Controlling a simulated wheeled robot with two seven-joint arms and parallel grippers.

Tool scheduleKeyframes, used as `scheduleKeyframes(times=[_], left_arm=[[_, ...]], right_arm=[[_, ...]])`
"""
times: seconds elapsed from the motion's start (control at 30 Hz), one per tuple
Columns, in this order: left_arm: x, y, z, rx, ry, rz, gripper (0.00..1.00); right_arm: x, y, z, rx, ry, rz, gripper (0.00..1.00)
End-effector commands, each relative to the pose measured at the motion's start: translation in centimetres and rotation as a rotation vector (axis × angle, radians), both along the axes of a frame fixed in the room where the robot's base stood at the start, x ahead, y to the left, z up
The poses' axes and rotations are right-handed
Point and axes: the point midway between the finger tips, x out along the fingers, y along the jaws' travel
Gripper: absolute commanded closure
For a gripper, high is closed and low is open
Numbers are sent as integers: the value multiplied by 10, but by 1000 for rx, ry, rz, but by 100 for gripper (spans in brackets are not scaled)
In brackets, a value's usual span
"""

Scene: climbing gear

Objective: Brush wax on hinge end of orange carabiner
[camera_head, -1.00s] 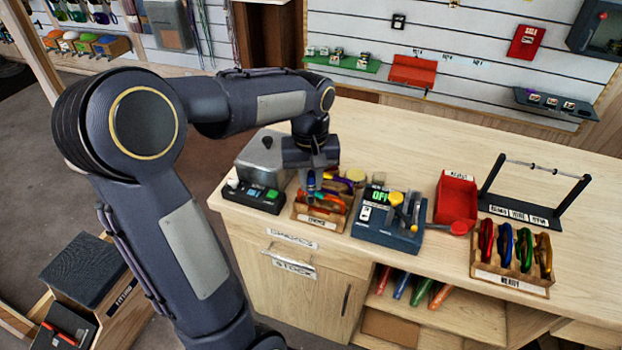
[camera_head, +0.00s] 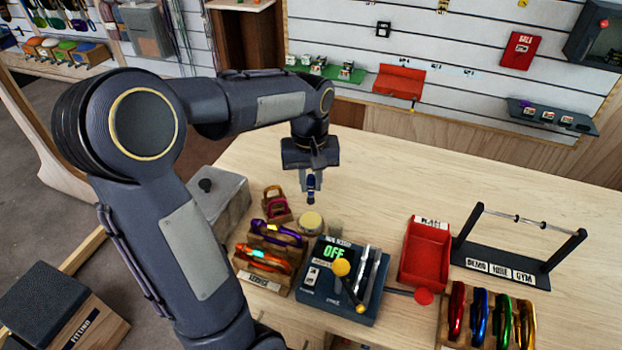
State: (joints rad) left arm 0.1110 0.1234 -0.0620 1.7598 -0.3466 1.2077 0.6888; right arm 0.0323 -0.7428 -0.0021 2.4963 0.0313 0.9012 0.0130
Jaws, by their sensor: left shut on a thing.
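The orange carabiner (camera_head: 262,260) lies in the front of the wooden service tray (camera_head: 241,266), with a purple carabiner (camera_head: 276,233) behind it. Which end of it has the hinge is too small to tell. A round cream-yellow tin (camera_head: 311,221), which looks like the wax, stands just right of the tray on the bench. My left gripper (camera_head: 311,180) points down above and behind the tin, shut on a small dark blue thing that looks like the brush. The brush's tip is too small to make out. My right gripper is not in view.
A dark device (camera_head: 322,293) reading OFF, with a yellow-knobbed lever (camera_head: 341,268), stands right of the service tray. A red bin (camera_head: 424,256), a black rack (camera_head: 500,255) and several coloured carabiners are further right. A grey box (camera_head: 222,208) is left. The bench behind is clear.

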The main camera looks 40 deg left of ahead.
Motion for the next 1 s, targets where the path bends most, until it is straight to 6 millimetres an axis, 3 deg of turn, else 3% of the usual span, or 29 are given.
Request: scheduleKeyframes(times=[0.5, 1.0], left_arm=[[0, 0, -52, -1, 1, 0, 100], [0, 0, -56, 0, 0, 0, 100]], right_arm=[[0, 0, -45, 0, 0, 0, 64], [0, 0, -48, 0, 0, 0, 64]])
